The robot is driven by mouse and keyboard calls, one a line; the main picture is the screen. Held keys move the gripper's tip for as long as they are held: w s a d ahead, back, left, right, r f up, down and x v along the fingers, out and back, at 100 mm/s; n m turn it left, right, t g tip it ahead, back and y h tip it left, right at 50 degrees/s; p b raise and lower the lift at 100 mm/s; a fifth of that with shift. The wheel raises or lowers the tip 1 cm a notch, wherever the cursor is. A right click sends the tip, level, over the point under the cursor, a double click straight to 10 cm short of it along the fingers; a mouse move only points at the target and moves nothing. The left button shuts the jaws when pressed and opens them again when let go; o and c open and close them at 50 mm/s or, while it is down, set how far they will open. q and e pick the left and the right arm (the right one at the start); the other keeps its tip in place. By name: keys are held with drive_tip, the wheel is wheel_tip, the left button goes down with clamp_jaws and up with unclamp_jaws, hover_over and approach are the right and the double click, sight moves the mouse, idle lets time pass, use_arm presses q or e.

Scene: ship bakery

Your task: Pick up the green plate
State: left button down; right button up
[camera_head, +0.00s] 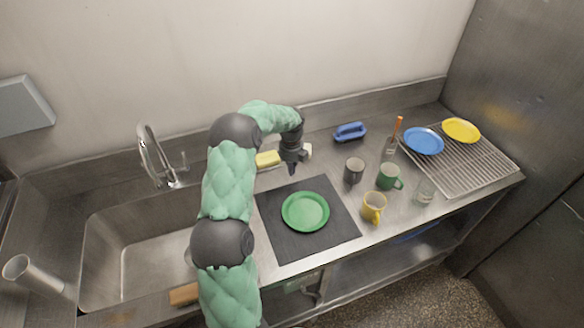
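The green plate (305,212) lies flat on a dark square mat (340,238) in the middle of the steel counter. My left arm comes in from the lower left and bends over the counter. My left gripper (292,169) points down above the area just behind the plate, near the mat's back edge, apart from the plate. Its fingers are small and dark here, and I cannot tell whether they are open or shut. My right gripper is not in view.
A grey cup (354,170), green mug (388,177), yellow mug (373,207) and glass (424,192) stand right of the mat. A rack (470,170) holds a blue plate (424,141) and yellow plate (461,130). A sink (140,255) lies left. A blue brush (350,131) sits behind.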

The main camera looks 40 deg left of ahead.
sight(295, 192)
use_arm(q)
wheel_tip(295, 192, down, 6)
drive_tip(key=shift+f, duration=0.1)
drive_tip(key=d, duration=0.1)
drive_tip(key=s+d, duration=0.1)
drive_tip(key=shift+s+d, duration=0.2)
drive_tip(key=shift+d, duration=0.2)
drive_tip(key=shift+s+d, duration=0.2)
drive_tip(key=shift+d, duration=0.15)
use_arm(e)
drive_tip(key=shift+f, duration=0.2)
use_arm(q)
drive_tip(key=shift+d, duration=0.1)
